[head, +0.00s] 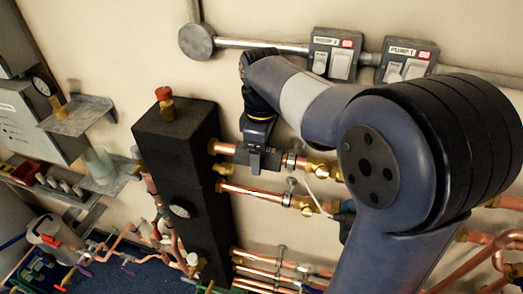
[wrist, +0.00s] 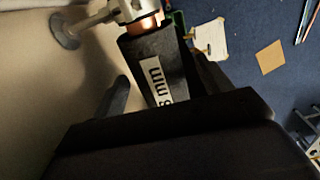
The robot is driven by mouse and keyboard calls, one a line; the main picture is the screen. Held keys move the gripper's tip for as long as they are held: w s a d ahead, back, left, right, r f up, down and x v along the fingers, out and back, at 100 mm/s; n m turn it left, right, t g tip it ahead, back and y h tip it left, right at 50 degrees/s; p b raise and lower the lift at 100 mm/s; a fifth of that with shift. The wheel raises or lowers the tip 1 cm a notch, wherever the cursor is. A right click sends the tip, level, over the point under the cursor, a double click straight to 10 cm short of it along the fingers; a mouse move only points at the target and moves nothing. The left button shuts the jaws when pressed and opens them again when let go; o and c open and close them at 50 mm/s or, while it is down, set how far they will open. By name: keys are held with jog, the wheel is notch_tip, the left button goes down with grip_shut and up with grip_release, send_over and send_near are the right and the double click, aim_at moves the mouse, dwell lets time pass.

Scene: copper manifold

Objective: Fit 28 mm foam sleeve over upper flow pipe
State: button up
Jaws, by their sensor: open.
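The upper flow pipe (head: 226,148) is copper and runs right from the tall black block in the head view. A dark foam sleeve (head: 262,159) sits on it, with copper showing on both sides. In the wrist view the sleeve (wrist: 170,62) carries a white label, partly cut off, reading "8 mm". Copper (wrist: 148,25) and a metal clamp show at its far end. My gripper (head: 258,138) is over the sleeve from above. Its open fingers (wrist: 160,88) stand either side of the sleeve; a gap shows on the left. Contact on the right is unclear.
The black block (head: 178,170) with a gauge stands left of the sleeve. A pipe clamp (head: 291,160) and brass valve (head: 320,169) are close on the right. A lower copper pipe (head: 250,190) runs beneath. Two pump switches (head: 335,55) are on the wall above.

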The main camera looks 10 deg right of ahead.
notch_tip(320, 180, up, 11)
jog(key=shift+f, duration=0.1)
dwell(0.3)
jog(key=shift+f, duration=0.15)
notch_tip(320, 180, down, 10)
jog(key=shift+f, duration=0.25)
jog(key=shift+r, duration=0.1)
dwell(0.5)
notch_tip(320, 180, up, 10)
jog(key=shift+r, duration=0.25)
notch_tip(320, 180, down, 11)
jog(key=shift+r, duration=0.1)
notch_tip(320, 180, up, 6)
jog(key=p, duration=0.4)
jog(key=shift+r, duration=0.1)
jog(key=s+a+r, duration=0.1)
jog(key=s+a, duration=0.2)
jog(key=s, duration=0.6)
jog(key=shift+a+r, duration=0.15)
jog(key=shift+a, duration=0.2)
